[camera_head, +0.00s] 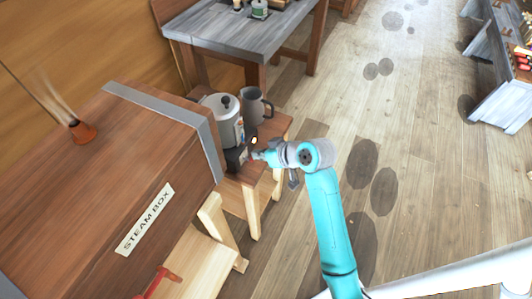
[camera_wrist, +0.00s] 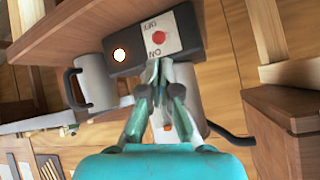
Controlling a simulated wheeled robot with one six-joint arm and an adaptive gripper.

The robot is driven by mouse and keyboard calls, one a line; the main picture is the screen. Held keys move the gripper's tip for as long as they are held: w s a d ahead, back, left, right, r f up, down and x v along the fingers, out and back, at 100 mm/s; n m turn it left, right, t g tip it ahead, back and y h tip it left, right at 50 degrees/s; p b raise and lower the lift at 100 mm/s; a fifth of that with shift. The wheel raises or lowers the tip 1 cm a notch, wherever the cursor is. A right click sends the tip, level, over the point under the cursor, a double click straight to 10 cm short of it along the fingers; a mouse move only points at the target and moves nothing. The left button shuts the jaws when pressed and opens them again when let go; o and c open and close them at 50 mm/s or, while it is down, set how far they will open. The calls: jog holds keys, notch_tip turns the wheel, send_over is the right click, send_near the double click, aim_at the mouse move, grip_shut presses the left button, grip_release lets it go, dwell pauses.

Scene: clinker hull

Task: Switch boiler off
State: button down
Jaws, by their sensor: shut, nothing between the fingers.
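The boiler (camera_head: 222,118) is a pale pot with a grey lid on a dark base, standing on a small wooden bench beside the steam box. In the wrist view its dark base (camera_wrist: 185,30) carries a light switch plate (camera_wrist: 172,24) with a red knob (camera_wrist: 159,37). The plate reads OFF at its far end and ON at the end near my fingers, upside down in this view. A lamp (camera_wrist: 119,55) on the base glows. My gripper (camera_wrist: 161,64) is shut and empty, its fingertips at the ON end of the plate. Whether they touch it is unclear. In the head view my gripper (camera_head: 254,155) is in front of the base.
A grey mug (camera_head: 256,103) stands right behind the boiler; it also shows in the wrist view (camera_wrist: 95,82). The steam box (camera_head: 125,170) fills the left. A grey-topped table (camera_head: 245,35) stands behind. The floor to the right is open.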

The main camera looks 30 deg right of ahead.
jog(key=shift+x, duration=2.05)
jog(key=shift+s+d+f+t+y, duration=0.1)
jog(key=shift+f+t+y, duration=0.05)
jog(key=shift+t+y, duration=0.15)
jog(key=shift+s+d+f+t+y, duration=0.2)
jog(key=shift+f+t+y, duration=0.15)
jog(key=shift+t, duration=0.4)
jog(key=shift+s+d+f+t+y, duration=0.1)
jog(key=shift+s+f+t+y, duration=0.15)
jog(key=shift+t+y, duration=0.35)
jog(key=shift+s+d+f, duration=0.1)
jog(key=shift+f, duration=0.4)
jog(key=shift+r, duration=0.25)
jog(key=shift+r, duration=0.6)
